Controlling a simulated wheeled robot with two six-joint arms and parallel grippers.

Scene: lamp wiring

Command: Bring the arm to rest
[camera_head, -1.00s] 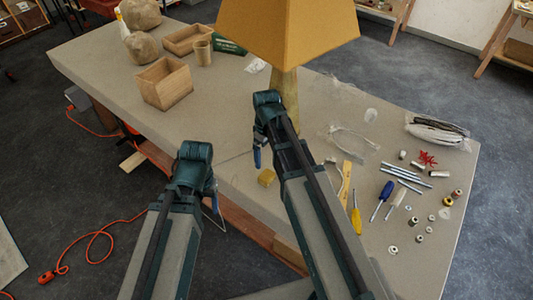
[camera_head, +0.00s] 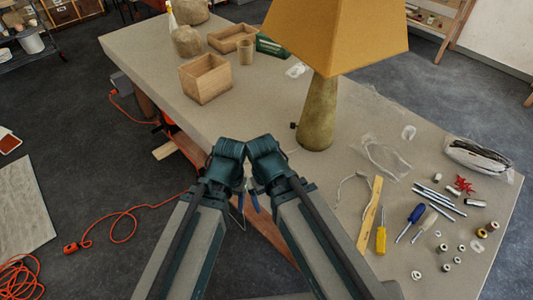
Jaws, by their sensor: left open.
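My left arm comes in from the lower left and my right arm from the lower right, and their wrists are side by side at the table's near edge. My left gripper (camera_head: 241,207) hangs below its wrist, small and partly hidden, open with nothing seen in it. My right gripper (camera_head: 254,201) hangs close beside it, mostly hidden by the arm, so its jaws cannot be made out. The lamp (camera_head: 318,115), with an orange shade and olive base, stands upright on the table (camera_head: 265,115) behind the wrists, apart from both arms.
A wooden ruler (camera_head: 370,215), screwdrivers (camera_head: 411,222), metal rods (camera_head: 440,198) and small parts lie at the right. A wooden box (camera_head: 206,79) stands at the back left. An orange cord (camera_head: 130,212) lies on the floor.

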